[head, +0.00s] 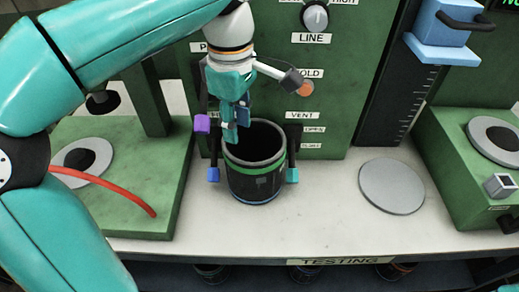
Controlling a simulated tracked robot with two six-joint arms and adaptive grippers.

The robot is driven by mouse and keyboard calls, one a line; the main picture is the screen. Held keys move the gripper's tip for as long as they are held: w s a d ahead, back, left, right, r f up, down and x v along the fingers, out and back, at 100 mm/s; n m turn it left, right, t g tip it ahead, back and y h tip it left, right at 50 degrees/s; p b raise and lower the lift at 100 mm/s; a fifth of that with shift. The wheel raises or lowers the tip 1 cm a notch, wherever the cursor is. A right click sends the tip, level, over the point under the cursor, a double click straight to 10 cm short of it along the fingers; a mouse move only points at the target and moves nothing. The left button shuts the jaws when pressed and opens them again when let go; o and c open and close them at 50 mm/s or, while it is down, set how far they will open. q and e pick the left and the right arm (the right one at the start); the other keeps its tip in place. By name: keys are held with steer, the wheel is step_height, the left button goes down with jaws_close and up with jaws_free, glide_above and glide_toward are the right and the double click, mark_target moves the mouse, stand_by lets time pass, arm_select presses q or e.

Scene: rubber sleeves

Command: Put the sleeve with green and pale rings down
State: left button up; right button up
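The sleeve (255,184) is a black open-topped cylinder in the middle of the head view. A green ring runs around it, with a thin pale line beside it and a blue edge at the bottom. It looks upright, over the pale bench in front of the green panel. My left gripper (236,128) comes down from above at its left rim. The teal and blue fingers are close together there and appear shut on the sleeve wall; the inner contact is hidden. I cannot tell whether the sleeve's base touches the bench. My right gripper is not in view.
Dark uprights with coloured blocks (292,175) flank the sleeve closely. A grey round plate (392,187) lies to the right, with clear bench between. Green units stand left (140,205) and right (455,160). A red tube (110,188) crosses at left. The bench's front edge is labelled TESTING.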

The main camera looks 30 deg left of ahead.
mark_target(241, 160)
arm_select(q)
step_height(241, 160, down, 11)
steer(key=shift+w+r+b, duration=0.1)
steer(key=shift+b, duration=0.6)
step_height(241, 160, down, 6)
jaws_close()
steer(key=shift+a, duration=0.1)
